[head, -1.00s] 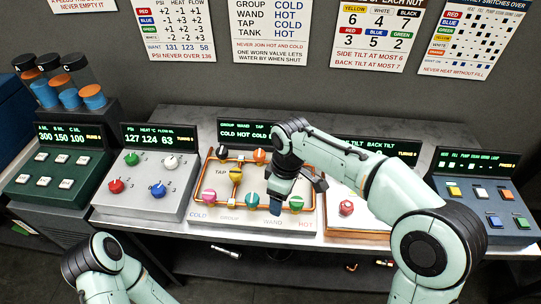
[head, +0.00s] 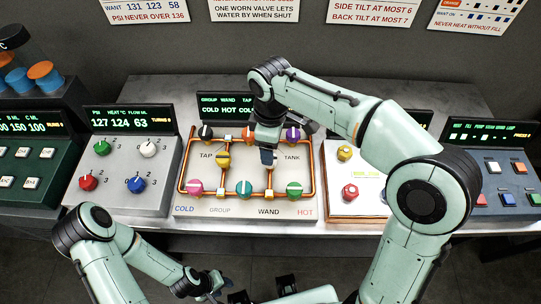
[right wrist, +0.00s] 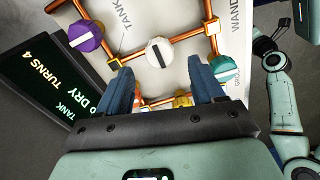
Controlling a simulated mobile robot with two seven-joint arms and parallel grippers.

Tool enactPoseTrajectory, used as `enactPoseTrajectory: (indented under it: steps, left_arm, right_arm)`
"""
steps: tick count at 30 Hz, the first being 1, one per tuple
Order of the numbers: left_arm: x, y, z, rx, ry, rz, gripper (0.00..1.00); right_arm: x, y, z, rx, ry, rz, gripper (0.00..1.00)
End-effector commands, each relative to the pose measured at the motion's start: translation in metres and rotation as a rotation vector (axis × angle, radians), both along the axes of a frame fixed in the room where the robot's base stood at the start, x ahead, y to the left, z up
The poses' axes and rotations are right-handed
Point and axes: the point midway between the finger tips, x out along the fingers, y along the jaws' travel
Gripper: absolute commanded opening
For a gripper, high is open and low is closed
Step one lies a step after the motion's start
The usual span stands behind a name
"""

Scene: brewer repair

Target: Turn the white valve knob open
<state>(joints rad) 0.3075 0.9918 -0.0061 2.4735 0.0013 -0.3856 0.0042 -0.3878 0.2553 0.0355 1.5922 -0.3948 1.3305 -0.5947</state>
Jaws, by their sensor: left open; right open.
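The white valve knob (right wrist: 160,52), with a dark stripe across its face, sits on the copper pipes of the valve board (head: 240,208). In the right wrist view it lies just beyond and between the two blue fingertips of my right gripper (right wrist: 165,75), which are open and do not touch it. In the head view my right gripper (head: 268,158) hangs over the right half of the board and hides the white valve knob. My left gripper (head: 238,296) is low at the bottom edge, away from the board and partly cut off.
Near the right gripper are a purple knob (head: 293,135), a teal knob (head: 244,189), a green knob (head: 294,189) and a yellow knob (head: 223,160). A separate panel (head: 120,205) on the left has its own white knob (head: 148,148). Another panel (head: 350,208) stands right.

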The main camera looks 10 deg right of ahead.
Motion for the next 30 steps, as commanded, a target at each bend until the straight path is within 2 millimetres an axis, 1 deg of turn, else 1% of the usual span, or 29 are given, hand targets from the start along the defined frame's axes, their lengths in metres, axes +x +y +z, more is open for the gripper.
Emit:
enactPoseTrajectory:
  steps: [1, 3, 6, 9, 13, 20, 21, 23, 24, 26, 30]
  left_arm:
    - [-0.002, 0.0, -0.004, 0.0, 0.002, 0.0, 0.43]
    - [-0.004, 0.0, -0.006, 0.0, 0.004, 0.0, 0.43]
    - [-0.005, 0.0, -0.008, 0.0, 0.006, 0.0, 0.43]
    - [-0.006, 0.0, -0.01, 0.0, 0.007, 0.0, 0.43]
    - [-0.006, 0.0, -0.01, 0.0, 0.007, 0.0, 0.43]
    - [-0.006, 0.0, -0.01, 0.0, 0.007, 0.0, 0.43]
    - [-0.006, 0.0, -0.01, 0.0, 0.007, 0.0, 0.43]
    - [-0.006, 0.0, -0.01, 0.0, 0.007, 0.0, 0.43]
    - [-0.006, 0.0, -0.01, 0.0, 0.007, 0.0, 0.43]
    - [-0.006, 0.0, -0.01, 0.0, 0.007, 0.0, 0.43]
    - [-0.006, 0.0, -0.01, 0.0, 0.007, 0.0, 0.43]
  right_arm:
    - [-0.001, 0.0, -0.013, -0.001, 0.004, 0.0, 0.67]
    - [-0.001, 0.0, -0.024, -0.001, 0.003, 0.0, 0.67]
    - [0.0, -0.001, -0.038, -0.001, 0.002, -0.001, 0.67]
    - [0.0, -0.001, -0.047, -0.001, 0.0, -0.001, 0.67]
    - [0.0, -0.001, -0.052, -0.001, 0.0, -0.001, 0.67]
    - [0.0, 0.0, -0.052, 0.0, -0.001, -0.001, 0.67]
    - [0.0, 0.0, -0.052, 0.0, -0.001, 0.0, 0.64]
    - [0.0, 0.0, -0.052, 0.0, -0.001, 0.0, 0.44]
    - [0.0, 0.0, -0.052, 0.0, -0.001, -0.001, 0.31]
    - [0.0, 0.0, -0.052, 0.0, -0.001, 0.0, 0.12]
    - [0.0, 0.0, -0.052, 0.0, -0.001, -0.002, 0.11]
